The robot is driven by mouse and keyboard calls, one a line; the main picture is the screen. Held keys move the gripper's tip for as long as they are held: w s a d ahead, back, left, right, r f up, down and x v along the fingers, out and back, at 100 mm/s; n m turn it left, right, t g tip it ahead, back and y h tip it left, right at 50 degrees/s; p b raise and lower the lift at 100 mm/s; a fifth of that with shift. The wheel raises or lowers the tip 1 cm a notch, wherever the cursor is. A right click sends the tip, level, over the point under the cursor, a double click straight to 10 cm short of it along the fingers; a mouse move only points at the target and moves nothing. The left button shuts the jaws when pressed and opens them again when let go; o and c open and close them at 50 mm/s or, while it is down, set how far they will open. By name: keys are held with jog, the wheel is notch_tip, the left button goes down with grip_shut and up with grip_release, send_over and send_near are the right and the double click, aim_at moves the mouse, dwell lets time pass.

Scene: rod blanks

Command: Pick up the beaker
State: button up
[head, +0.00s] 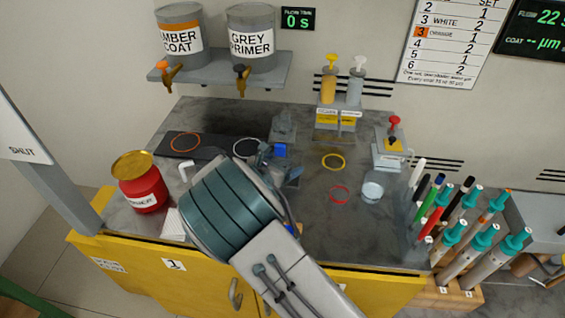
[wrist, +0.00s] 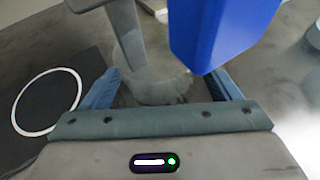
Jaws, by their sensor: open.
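A red jar (head: 142,188) stands left. A red-knobbed device (head: 392,150) is behind the beaker; a rack of pens and tubes (head: 450,225) is to its right.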

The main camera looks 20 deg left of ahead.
jog(key=c, duration=1)
jog(key=shift+r, duration=0.15)
